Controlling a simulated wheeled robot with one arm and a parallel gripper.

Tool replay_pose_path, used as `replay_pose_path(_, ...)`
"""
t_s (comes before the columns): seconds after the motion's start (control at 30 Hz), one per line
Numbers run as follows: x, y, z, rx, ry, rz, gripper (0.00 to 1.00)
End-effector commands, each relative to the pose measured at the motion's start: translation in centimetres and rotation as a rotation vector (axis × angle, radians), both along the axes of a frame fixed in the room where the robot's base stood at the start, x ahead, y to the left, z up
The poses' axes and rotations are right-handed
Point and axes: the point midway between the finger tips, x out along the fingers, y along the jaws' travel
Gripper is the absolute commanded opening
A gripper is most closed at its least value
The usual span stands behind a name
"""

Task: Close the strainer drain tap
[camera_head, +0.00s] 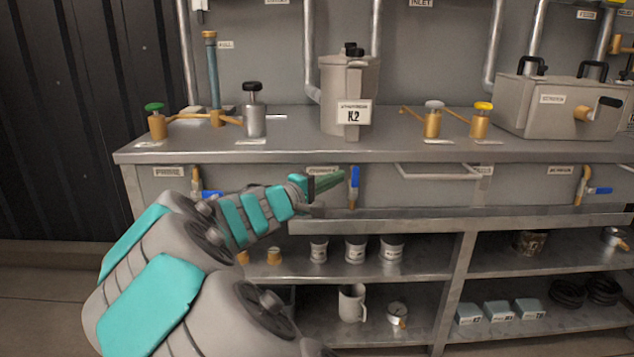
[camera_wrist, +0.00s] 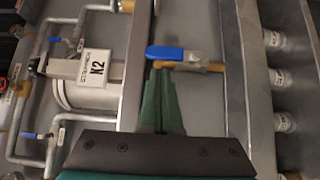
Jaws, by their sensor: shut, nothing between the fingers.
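The strainer (camera_head: 347,90), a grey can labelled K2, stands on the bench; it also shows in the wrist view (camera_wrist: 88,80). Below it, at the bench's front face, is the drain tap with a blue lever (camera_head: 355,180) pointing up, in line with its brass body. In the wrist view the blue lever (camera_wrist: 168,53) lies along the brass outlet (camera_wrist: 205,66). My gripper (camera_head: 338,182) is just left of the lever, with its green fingers together and empty. In the wrist view the fingertips (camera_wrist: 160,75) end close beside the lever; I cannot tell whether they touch it.
Two similar taps sit on the same front face, left (camera_head: 209,194) and right (camera_head: 598,190), with levers sideways. A rail (camera_head: 445,173) runs along the front to the right. Below, a shelf (camera_head: 300,245) holds several cups. The bench edge (camera_head: 250,155) overhangs the taps.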

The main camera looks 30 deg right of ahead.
Motion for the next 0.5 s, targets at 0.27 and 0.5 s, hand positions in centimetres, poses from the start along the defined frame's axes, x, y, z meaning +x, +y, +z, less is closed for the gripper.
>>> replay_pose_path(0.27,-0.57,-0.97,-0.04,0.001,-0.001,0.001,0.0)
replay_pose_path(0.5,-0.56,-0.94,-0.02,0.001,-0.002,0.002,0.0)
